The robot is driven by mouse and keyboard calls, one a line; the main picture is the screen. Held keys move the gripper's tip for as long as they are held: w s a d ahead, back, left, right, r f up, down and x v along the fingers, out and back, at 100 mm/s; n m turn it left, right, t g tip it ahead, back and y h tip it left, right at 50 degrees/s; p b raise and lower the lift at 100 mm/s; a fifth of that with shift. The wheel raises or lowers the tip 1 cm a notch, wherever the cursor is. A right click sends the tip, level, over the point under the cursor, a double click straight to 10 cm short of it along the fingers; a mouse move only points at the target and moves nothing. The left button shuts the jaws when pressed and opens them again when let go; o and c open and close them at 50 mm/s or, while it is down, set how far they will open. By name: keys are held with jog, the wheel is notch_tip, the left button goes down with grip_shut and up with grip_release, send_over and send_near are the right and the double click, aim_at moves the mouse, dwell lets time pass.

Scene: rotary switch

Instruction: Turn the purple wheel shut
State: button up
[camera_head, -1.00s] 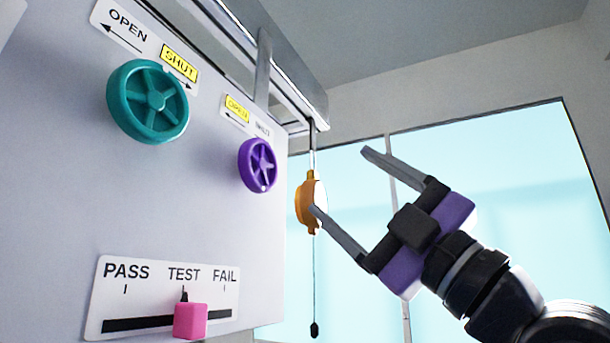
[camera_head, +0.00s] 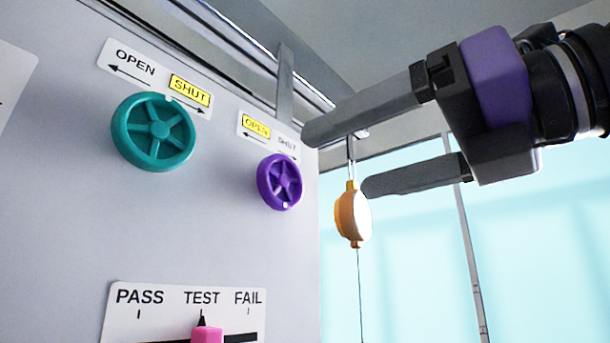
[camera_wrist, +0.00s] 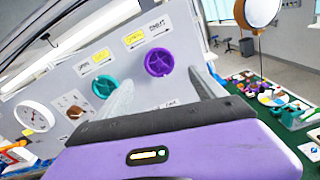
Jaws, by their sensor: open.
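The purple wheel (camera_head: 280,182) is a five-spoked handwheel on the grey panel, with a small white mark at its lower rim. Its label (camera_head: 268,135) above reads OPEN, highlighted yellow, with a left arrow, and SHUT with a right arrow. The purple wheel also shows in the wrist view (camera_wrist: 159,62), ahead of the fingers. My gripper (camera_head: 332,160) is open and empty, to the right of the purple wheel and apart from it. In the wrist view its two fingers (camera_wrist: 160,95) point toward the panel.
A teal wheel (camera_head: 153,133) is left of the purple one, its label highlighted at SHUT. A pink slider (camera_head: 207,335) sits at TEST below. An orange-and-white hanging pulley-like object (camera_head: 352,215) is close to my lower finger. A cluttered green table (camera_wrist: 262,100) is at the right.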

aim_at(286, 182)
jog(key=p+x, duration=0.2)
jog(key=x, duration=0.4)
jog(key=shift+w+a+r, duration=0.15)
jog(key=shift+w+a+p, duration=0.4)
jog(key=shift+a, duration=0.15)
jog(key=c, duration=1.4)
jog(key=shift+o, duration=0.2)
